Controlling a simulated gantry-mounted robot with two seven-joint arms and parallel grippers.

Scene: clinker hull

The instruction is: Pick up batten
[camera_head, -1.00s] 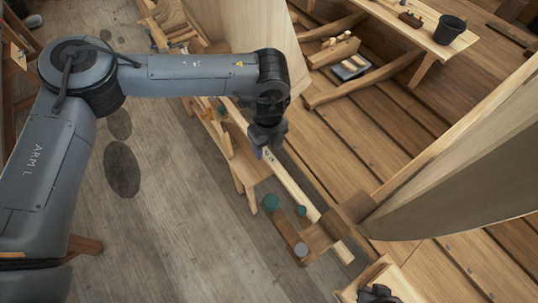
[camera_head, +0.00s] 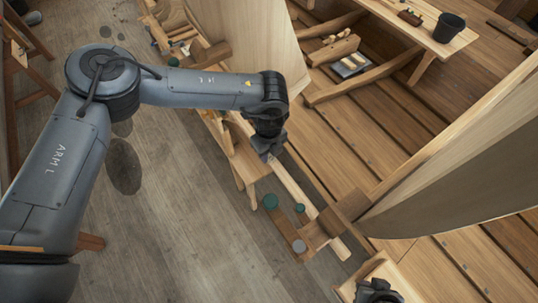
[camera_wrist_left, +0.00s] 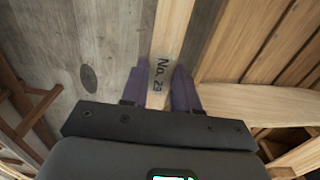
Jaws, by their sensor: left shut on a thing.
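The batten (camera_head: 292,184) is a long, narrow strip of pale wood running down to the right from my left gripper (camera_head: 269,156). Its lower end passes by a brown wooden block and green-topped round pieces. In the left wrist view the batten (camera_wrist_left: 172,38) lies between the two purple fingers of my left gripper (camera_wrist_left: 163,82), with black "No." lettering on its face. The left gripper is shut on it.
The brown block (camera_head: 315,234) and green round pieces (camera_head: 270,201) sit around the batten's lower part. The large curved hull planking (camera_head: 455,185) rises at right. A bench with a black bucket (camera_head: 449,28) stands at the back. Bare grey floor (camera_head: 190,220) lies at left.

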